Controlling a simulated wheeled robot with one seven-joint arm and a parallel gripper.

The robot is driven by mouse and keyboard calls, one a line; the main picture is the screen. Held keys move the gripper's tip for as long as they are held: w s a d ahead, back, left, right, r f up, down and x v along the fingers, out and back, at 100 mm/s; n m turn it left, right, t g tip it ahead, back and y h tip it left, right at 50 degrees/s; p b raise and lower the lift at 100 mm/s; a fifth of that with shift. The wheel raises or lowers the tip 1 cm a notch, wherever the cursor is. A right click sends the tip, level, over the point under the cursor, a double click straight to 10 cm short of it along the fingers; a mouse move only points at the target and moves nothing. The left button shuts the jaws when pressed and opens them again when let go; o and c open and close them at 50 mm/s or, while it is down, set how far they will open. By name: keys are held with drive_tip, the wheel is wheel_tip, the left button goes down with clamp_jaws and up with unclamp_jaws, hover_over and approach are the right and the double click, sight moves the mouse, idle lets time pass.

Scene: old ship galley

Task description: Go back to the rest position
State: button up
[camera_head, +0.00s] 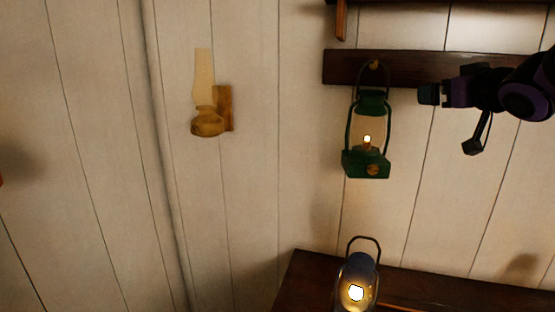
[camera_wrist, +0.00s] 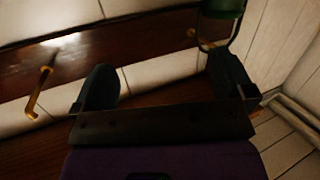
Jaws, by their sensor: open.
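My gripper (camera_head: 430,93) is at the right of the head view, in front of the dark wooden rail and to the right of the green lantern. It is open and empty, apart from the lantern in the head view. In the wrist view its two dark fingers (camera_wrist: 165,82) stand apart with nothing held between them. The green lantern (camera_head: 367,163) hangs upright and lit from a hook on the rail (camera_head: 340,68). Part of it also shows at the top of the wrist view (camera_wrist: 222,8), beyond the right finger.
A lit blue-grey lantern (camera_head: 358,272) stands on a dark wooden surface (camera_head: 300,275) below. An oil lamp (camera_head: 208,121) is mounted on the panelled wall at left. A bare brass hook (camera_wrist: 38,95) shows in the wrist view. A shelf edge runs above the rail.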

drive_tip(key=s+a+f+g, duration=0.1)
drive_tip(key=s+f+g, duration=0.2)
drive_tip(key=s, duration=0.5)
drive_tip(key=s+a+f+m+g, duration=0.1)
drive_tip(key=s+f+g, duration=0.3)
drive_tip(key=s, duration=0.5)
drive_tip(key=s+a+f+g+h, duration=0.1)
drive_tip(key=s+f+g, duration=0.3)
drive_tip(key=s, duration=0.5)
wheel_tip(320, 180, down, 2)
drive_tip(key=shift+a+f+m, duration=0.1)
drive_tip(key=shift+a+m, duration=0.3)
drive_tip(key=shift+a, duration=0.45)
